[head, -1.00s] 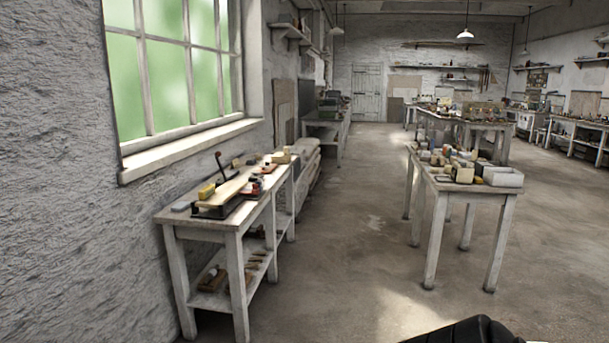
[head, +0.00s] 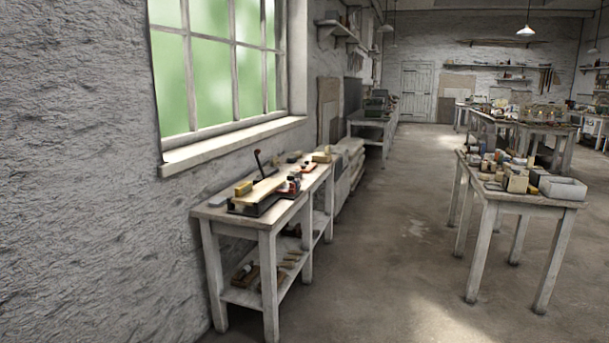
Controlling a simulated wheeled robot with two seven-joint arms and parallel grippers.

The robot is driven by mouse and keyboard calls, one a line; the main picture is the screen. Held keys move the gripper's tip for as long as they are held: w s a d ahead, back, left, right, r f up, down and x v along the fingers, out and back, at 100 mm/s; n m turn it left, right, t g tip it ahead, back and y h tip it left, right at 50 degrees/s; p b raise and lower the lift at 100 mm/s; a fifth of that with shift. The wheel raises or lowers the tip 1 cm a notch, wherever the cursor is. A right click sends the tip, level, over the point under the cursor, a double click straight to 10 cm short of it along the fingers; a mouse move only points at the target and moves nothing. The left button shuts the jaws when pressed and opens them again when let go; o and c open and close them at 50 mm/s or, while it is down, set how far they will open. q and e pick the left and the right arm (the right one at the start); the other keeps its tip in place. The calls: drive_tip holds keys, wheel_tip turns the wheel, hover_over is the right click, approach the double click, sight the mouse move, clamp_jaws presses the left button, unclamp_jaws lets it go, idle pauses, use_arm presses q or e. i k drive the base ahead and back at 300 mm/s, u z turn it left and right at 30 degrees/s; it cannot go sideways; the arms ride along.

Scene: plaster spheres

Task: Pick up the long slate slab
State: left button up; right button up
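No long slate slab can be made out for certain. On the narrow workbench (head: 275,221) under the window lies a dark flat piece (head: 247,209), partly hidden by a pale board (head: 262,191) lying over it; I cannot tell if it is slate. A small grey block (head: 218,201) lies at the near left of the same bench top. Neither of my grippers is in view.
A yellow block (head: 243,188) and small tools crowd the bench, with more on its lower shelf (head: 246,295). A second table (head: 549,202) with jars and a pale bin (head: 563,188) stands right. The floor between (head: 400,250) is clear.

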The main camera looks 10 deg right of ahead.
sight(269, 171)
drive_tip(key=z, duration=0.1)
drive_tip(key=i, duration=0.25)
drive_tip(key=z, duration=0.85)
drive_tip(key=i, duration=2.2)
drive_tip(key=z, duration=0.5)
